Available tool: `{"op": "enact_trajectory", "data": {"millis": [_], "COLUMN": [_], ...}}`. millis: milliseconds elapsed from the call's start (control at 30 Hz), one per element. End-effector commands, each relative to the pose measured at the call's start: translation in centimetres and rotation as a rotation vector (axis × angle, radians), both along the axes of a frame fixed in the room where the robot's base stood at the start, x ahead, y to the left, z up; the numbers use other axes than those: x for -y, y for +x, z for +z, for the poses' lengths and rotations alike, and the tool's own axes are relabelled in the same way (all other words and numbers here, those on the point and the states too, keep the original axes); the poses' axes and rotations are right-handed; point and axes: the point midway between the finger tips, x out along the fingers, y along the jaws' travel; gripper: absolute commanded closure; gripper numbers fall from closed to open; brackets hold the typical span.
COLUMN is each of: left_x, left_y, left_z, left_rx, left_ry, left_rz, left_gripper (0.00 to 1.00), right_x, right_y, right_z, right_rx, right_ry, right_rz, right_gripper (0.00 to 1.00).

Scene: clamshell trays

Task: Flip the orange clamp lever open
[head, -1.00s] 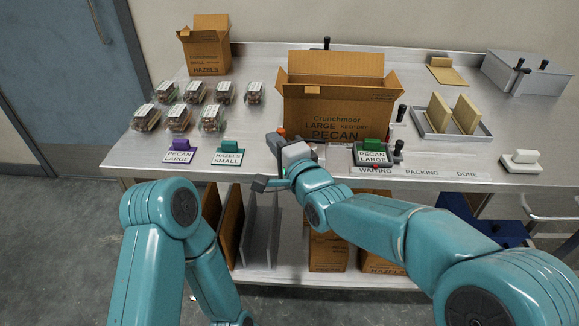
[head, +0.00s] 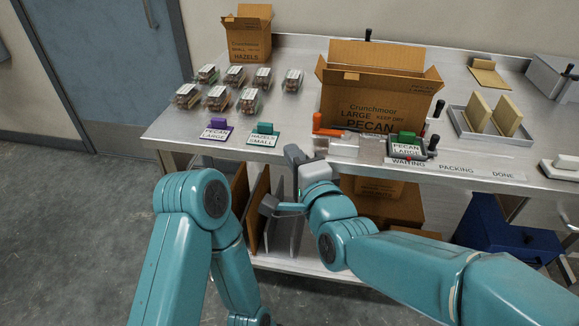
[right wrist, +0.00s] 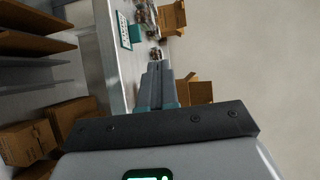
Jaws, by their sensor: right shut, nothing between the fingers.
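The orange clamp lever (head: 327,131) shows in the head view near the table's front edge, in front of the large pecan carton. It has an upright orange end at its left and a low bar running right, beside a clear-looking block (head: 344,146). My right gripper (head: 292,153) is shut and empty, at the front edge, left of and nearer than the lever, apart from it in the picture. In the right wrist view its closed fingers (right wrist: 154,84) point up the picture; the lever does not show there. My left gripper is outside the view; only its arm shows.
The open pecan carton (head: 375,95) stands behind the lever. A green-tagged pecan holder (head: 406,148) with black handles is to its right. Purple (head: 216,130) and green (head: 264,136) label stands are to the left, with several clamshells (head: 218,99) behind. Bare table lies between.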

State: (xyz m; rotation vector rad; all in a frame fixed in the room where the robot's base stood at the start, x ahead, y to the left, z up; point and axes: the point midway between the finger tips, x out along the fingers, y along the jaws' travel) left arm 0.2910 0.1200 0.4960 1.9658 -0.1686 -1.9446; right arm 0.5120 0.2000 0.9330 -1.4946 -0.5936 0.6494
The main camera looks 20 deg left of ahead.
Motion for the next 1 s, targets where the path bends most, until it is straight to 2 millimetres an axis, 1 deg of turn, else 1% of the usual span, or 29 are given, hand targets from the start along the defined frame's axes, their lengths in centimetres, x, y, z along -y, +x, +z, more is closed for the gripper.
{"op": "enact_trajectory", "data": {"millis": [33,200,333,767,867,967,1000], "left_x": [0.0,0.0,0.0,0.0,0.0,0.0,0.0], "left_y": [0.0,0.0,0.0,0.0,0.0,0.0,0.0], "left_z": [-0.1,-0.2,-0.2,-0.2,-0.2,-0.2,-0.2], "left_rx": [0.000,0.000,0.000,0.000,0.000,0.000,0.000], "left_ry": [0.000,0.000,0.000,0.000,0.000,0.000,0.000], "left_rz": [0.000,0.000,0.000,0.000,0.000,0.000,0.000], "left_gripper": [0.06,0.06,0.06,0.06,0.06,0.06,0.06], "right_x": [0.0,0.2,0.3,0.4,1.7,5.0,7.0], "right_y": [-0.9,-2.3,-2.6,-2.7,-1.4,1.9,3.3], "right_z": [0.1,0.1,0.1,0.1,-0.5,-3.3,-5.1], "right_rx": [0.001,0.001,0.001,0.001,-0.013,-0.061,-0.092], "right_ry": [0.002,0.001,0.001,0.001,-0.001,-0.017,-0.029], "right_rz": [0.003,0.001,0.000,-0.001,-0.032,-0.109,-0.150], "right_gripper": [1.00,1.00,1.00,1.00,1.00,1.00,1.00]}}
